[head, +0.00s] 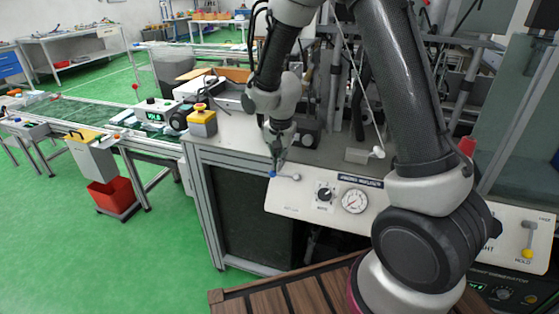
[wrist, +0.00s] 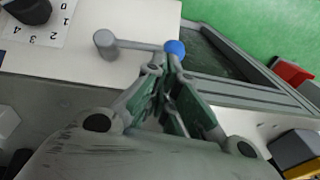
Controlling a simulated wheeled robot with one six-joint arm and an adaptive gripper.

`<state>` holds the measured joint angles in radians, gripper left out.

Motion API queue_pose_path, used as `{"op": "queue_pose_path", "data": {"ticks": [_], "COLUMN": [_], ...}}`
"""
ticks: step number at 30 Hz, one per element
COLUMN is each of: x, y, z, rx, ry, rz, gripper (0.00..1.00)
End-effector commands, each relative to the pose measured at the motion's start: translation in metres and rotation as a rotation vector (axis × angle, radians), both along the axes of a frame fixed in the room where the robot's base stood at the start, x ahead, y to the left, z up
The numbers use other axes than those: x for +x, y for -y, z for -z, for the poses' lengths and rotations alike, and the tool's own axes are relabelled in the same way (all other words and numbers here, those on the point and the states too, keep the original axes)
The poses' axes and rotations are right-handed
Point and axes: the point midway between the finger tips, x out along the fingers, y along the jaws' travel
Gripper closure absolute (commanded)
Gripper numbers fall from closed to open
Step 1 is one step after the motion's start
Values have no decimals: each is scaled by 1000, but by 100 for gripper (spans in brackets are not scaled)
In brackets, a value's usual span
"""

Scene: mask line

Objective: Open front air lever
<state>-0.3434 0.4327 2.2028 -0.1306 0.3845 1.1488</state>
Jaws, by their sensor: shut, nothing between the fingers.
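The front air lever (head: 285,176) is on the white panel at the front of the machine. It has a grey pivot, a thin grey rod and a blue ball tip, and in the head view it points left. In the wrist view the lever (wrist: 140,45) runs from its pivot at the left to the blue ball. My gripper (head: 276,168) is shut and empty, with its fingertips close beside the blue ball. The wrist view shows my gripper (wrist: 166,68) with its tips by the ball end; I cannot tell whether they touch it.
A black rotary knob (head: 325,194) and a round gauge (head: 355,201) are right of the lever on the same panel. A yellow box with a button (head: 202,122) stands on the bench corner at left. Green floor (head: 110,255) is free at the left.

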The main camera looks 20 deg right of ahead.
Motion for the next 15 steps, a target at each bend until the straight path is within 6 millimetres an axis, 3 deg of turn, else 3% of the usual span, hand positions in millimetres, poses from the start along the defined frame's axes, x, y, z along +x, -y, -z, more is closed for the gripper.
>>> {"op": "queue_pose_path", "data": {"ticks": [15], "x": [-6], "y": [-17], "z": [17], "rx": [-196], "ry": [-144], "rz": [-204], "gripper": [100]}}
